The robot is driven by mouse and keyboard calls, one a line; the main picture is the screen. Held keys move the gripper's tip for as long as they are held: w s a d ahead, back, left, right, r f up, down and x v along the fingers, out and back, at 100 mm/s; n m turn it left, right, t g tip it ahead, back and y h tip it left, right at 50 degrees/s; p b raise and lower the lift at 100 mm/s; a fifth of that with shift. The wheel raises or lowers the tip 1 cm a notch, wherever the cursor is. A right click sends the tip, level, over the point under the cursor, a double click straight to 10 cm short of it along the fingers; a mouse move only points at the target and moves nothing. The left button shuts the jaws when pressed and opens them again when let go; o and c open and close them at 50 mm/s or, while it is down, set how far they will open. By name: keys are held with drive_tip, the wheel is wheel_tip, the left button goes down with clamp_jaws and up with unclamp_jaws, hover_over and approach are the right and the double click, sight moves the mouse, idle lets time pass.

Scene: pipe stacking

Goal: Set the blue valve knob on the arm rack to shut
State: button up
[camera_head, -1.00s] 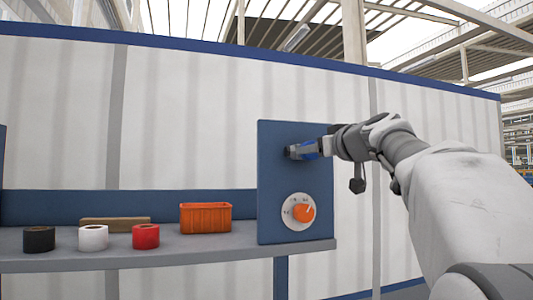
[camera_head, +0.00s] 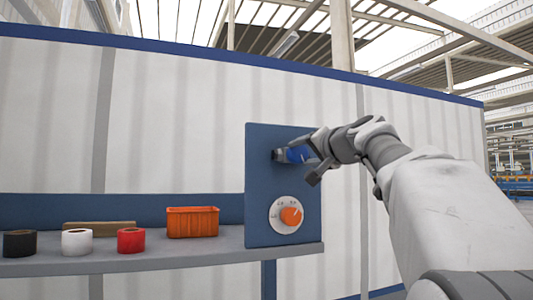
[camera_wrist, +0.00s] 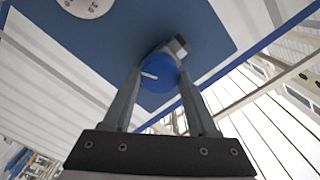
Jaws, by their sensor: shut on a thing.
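The blue valve knob (camera_head: 298,155) sticks out from the upper part of the dark blue panel (camera_head: 262,185) at the right end of the shelf. In the wrist view the round blue knob (camera_wrist: 157,76) shows a white pointer mark, with a grey fitting behind it. My gripper (camera_wrist: 160,83) is shut on the knob, one finger on each side. In the head view my gripper (camera_head: 303,151) reaches the knob from the right and partly hides it. I cannot read any marking around the blue knob.
An orange dial (camera_head: 291,215) on a white plate sits below the knob. The shelf (camera_head: 180,247) holds black tape (camera_head: 19,243), white tape (camera_head: 76,242), red tape (camera_head: 131,240), an orange bin (camera_head: 193,222) and a wooden block (camera_head: 100,228). A white wall stands behind.

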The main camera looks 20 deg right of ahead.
drive_tip(key=m+p, duration=0.1)
drive_tip(key=m, duration=0.4)
idle(0.7)
drive_tip(key=o, duration=1.4)
drive_tip(key=shift+c, duration=0.2)
drive_tip(key=shift+s, duration=0.15)
